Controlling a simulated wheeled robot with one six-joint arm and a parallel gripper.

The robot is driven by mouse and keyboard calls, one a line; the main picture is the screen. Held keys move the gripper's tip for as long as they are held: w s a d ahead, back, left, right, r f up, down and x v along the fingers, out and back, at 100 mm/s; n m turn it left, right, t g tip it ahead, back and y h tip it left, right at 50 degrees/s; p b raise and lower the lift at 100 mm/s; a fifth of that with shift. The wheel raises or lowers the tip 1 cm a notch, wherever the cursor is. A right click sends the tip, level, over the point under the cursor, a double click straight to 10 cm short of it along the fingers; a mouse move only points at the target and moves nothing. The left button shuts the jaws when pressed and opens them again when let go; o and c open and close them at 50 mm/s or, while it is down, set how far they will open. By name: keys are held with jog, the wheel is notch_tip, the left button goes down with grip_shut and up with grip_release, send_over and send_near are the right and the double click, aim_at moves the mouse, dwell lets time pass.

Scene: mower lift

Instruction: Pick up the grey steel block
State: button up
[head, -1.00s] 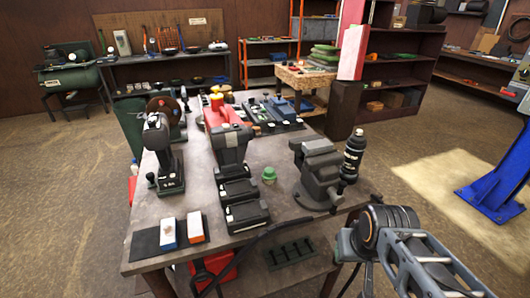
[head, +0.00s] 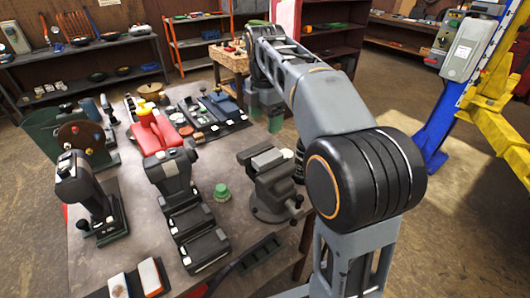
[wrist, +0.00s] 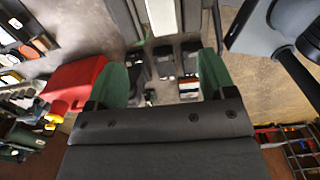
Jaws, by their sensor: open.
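The vise (head: 268,190) stands at the right edge of the workbench. A grey piece that looks like the steel block (head: 267,159) sits at the top of its jaws; its edges are hard to tell from the vise. In the wrist view a pale bar (wrist: 160,15) lies between two grey rails at the top edge, likely the same block. My gripper (head: 264,114) hangs pointing down beyond the vise, apart from it. Its green fingertips (wrist: 163,80) are spread with nothing between them.
Cordless tools (head: 172,175) and a green-capped item (head: 222,192) stand left of the vise. A red tool (head: 158,132) lies behind them. My arm hides the bench's right edge and part of a black can. A blue and yellow lift post (head: 455,100) stands at right.

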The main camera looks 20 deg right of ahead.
send_over(266, 157)
notch_tip(266, 157, down, 7)
jog(key=shift+w+f, duration=0.15)
jog(key=shift+s+f, duration=0.2)
jog(key=shift+f, duration=2.55)
jog(key=shift+c, duration=0.4)
jog(key=c, duration=1.2)
jog(key=shift+r, duration=0.1)
